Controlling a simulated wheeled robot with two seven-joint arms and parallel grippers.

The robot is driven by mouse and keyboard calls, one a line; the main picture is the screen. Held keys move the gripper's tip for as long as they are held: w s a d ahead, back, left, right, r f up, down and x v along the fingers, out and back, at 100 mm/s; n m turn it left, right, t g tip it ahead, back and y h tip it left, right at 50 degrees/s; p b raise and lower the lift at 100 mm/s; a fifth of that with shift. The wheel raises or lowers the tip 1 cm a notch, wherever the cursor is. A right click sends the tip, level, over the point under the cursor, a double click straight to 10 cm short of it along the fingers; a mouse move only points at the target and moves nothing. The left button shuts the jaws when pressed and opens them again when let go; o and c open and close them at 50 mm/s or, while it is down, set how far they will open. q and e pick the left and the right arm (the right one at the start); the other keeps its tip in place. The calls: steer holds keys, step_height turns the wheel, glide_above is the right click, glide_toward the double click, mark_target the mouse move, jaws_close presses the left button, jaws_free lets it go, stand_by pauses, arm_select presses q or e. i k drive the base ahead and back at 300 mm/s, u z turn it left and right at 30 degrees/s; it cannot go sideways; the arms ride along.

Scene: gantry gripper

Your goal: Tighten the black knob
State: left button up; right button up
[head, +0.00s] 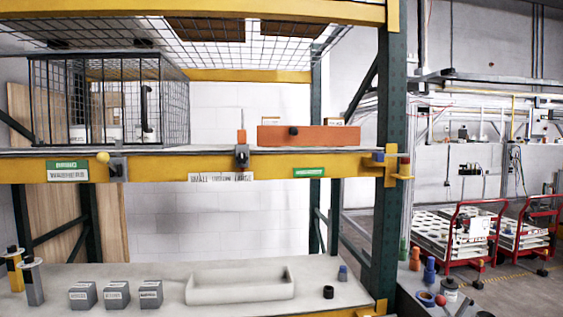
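A small round black knob (293,130) shows against the front of a long orange box (325,136) on the upper shelf. I cannot tell from here how tight it is. A short black cylinder (328,292) stands on the lower shelf, to the right of the white tray. Neither of my grippers is in view, and nothing is seen touching the knob.
A wire cage (175,100) stands on the upper shelf at left. Grey labelled blocks (83,296) and a white open tray (240,289) sit on the lower shelf. A dark green upright (389,200) bounds the shelf at right. Red carts (465,235) stand beyond.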

mark_target(241, 157)
steer(key=z, duration=0.25)
steer(key=k, duration=0.35)
steer(key=z, duration=0.85)
steer(key=i, duration=1.3)
steer(key=u, duration=0.85)
